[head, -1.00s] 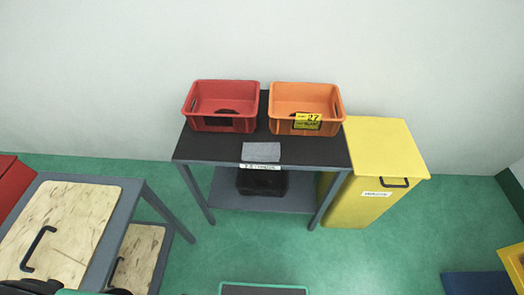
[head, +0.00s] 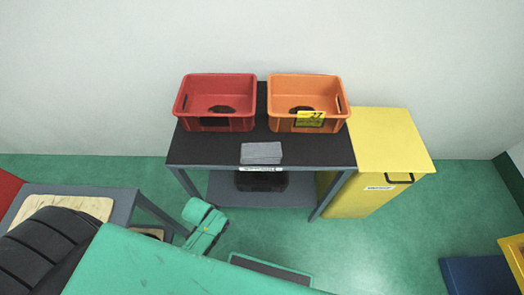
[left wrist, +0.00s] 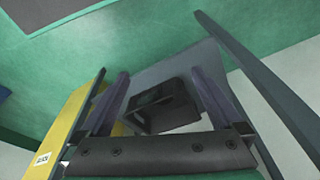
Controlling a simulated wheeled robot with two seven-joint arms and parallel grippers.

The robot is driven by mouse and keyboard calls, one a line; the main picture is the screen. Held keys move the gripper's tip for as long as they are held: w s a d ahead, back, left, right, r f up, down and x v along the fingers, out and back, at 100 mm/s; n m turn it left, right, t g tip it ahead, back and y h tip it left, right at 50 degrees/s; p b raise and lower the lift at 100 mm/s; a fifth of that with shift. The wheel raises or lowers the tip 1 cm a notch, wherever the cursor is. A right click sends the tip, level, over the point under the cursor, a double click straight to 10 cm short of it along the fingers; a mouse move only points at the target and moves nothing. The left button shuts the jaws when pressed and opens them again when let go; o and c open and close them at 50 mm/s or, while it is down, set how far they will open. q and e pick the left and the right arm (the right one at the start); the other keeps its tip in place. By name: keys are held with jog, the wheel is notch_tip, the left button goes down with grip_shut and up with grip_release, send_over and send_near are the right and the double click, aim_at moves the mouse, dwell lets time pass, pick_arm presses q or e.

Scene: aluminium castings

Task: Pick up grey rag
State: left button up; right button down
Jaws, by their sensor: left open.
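The grey rag (head: 261,153) lies flat, apparently folded, on the front part of the dark table top (head: 210,150) in the head view. Behind it stand a red bin and an orange bin. My left arm comes in from the lower left, and its green wrist end (head: 203,225) is in front of and left of the table, apart from the rag. In the left wrist view my left gripper (left wrist: 160,75) is open, with its two fingers apart and nothing between them. The rag does not show in that view. My right gripper is not in view.
The red bin (head: 180,103) and orange bin (head: 340,125) stand at the back of the table. A black box (head: 262,182) is on the lower shelf. A yellow cabinet (head: 395,140) stands close on the right. A bench with wooden boards (head: 75,205) is at left.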

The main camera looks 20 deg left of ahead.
pick_arm(q)
jog(key=w+d+r+t, duration=0.1)
jog(key=w+r, duration=0.1)
jog(key=r, duration=0.7)
jog(key=w+r, duration=0.3)
jog(key=r, duration=0.5)
jog(key=m+g+h, duration=0.2)
jog(key=m+h, duration=0.2)
jog(key=m, duration=0.9)
send_near(262, 150)
jog(key=p+x, duration=0.1)
jog(key=x, duration=0.7)
jog(key=shift+d+f, duration=0.15)
jog(key=shift+f, duration=0.15)
jog(key=c, duration=1.1)
notch_tip(262, 150, up, 20)
jog(key=shift+r, duration=0.1)
